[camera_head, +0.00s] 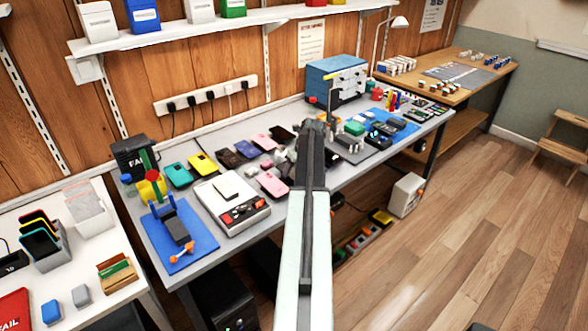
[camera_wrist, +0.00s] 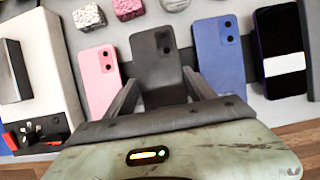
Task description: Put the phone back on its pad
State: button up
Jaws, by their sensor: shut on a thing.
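In the wrist view a dark grey phone (camera_wrist: 157,58) lies back up, camera end away from me, between the two fingers of my gripper (camera_wrist: 160,95). The gripper is shut on its sides near the lower end. I cannot tell whether the phone touches the surface below. In the head view my gripper (camera_head: 312,128) is over the long workbench (camera_head: 225,138), and my arm hides the phone there. I cannot make out a pad under or near the held phone.
A pink phone (camera_wrist: 98,78) lies left of the held one, a blue phone (camera_wrist: 218,60) right. Farther right is a dark phone with a white label (camera_wrist: 279,45). A white device (camera_head: 232,203) and blue mat (camera_head: 205,240) occupy the bench's left part. Bare floor (camera_head: 455,215) lies right.

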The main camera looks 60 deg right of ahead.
jog(key=shift+f+b, duration=0.4)
dwell(0.8)
jog(key=o, duration=2)
jog(key=shift+r, duration=0.2)
jog(key=shift+r+p, duration=0.4)
jog(key=shift+p, duration=0.2)
notch_tip(320, 180, up, 7)
jog(key=p, duration=0.7)
jog(key=shift+r, duration=0.1)
